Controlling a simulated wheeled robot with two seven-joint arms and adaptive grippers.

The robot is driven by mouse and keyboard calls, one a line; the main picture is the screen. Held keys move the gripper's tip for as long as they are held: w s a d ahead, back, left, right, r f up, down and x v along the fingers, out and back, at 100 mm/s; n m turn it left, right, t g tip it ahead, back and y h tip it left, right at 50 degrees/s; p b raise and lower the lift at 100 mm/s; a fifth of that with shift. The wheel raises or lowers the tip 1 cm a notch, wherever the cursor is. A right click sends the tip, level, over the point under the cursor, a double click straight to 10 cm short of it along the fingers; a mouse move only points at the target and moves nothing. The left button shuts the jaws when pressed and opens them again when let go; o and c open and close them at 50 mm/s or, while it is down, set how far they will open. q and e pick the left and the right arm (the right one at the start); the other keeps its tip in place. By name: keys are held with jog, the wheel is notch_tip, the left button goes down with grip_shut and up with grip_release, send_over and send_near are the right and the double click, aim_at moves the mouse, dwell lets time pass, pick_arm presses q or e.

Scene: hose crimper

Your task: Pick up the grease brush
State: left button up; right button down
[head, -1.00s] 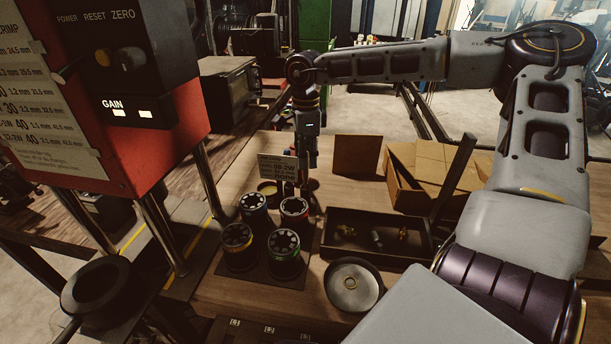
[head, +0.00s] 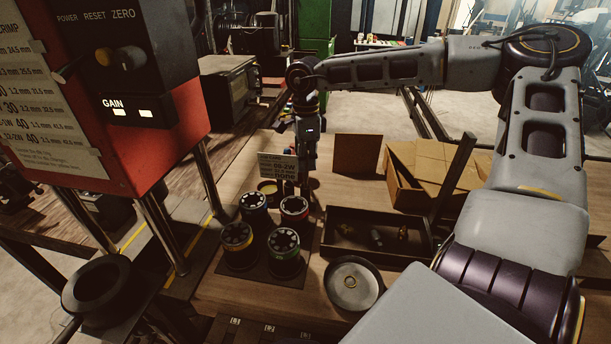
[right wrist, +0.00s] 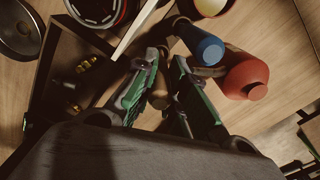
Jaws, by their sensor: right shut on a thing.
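My right gripper (head: 306,178) points down behind the small white card on the wooden bench. In the right wrist view its green-padded fingers (right wrist: 168,62) are shut on a slim brown wooden handle, which I take to be the grease brush (right wrist: 160,92). The brush's far end is hidden or too dark to tell, and I cannot tell whether it is clear of its resting place. The tin with yellowish content (head: 267,187) stands just left of the gripper. My left gripper is not in view.
A blue-ended object (right wrist: 207,48) and a red-ended one (right wrist: 246,78) stand close beside the fingers. Several die sets (head: 284,243) stand in front of the card (head: 277,166). A dark tray (head: 340,248) holds small fittings; a round dish (head: 352,284) is nearer. The red crimper (head: 150,150) stands left.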

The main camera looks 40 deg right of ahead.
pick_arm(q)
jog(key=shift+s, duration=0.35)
pick_arm(e)
jog(key=shift+r, duration=0.1)
notch_tip(320, 180, up, 5)
jog(key=shift+r, duration=0.1)
notch_tip(320, 180, up, 3)
jog(key=shift+r, duration=0.7)
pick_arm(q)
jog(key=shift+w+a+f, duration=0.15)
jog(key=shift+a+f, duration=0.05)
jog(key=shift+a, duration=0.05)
pick_arm(e)
jog(key=shift+r, duration=0.1)
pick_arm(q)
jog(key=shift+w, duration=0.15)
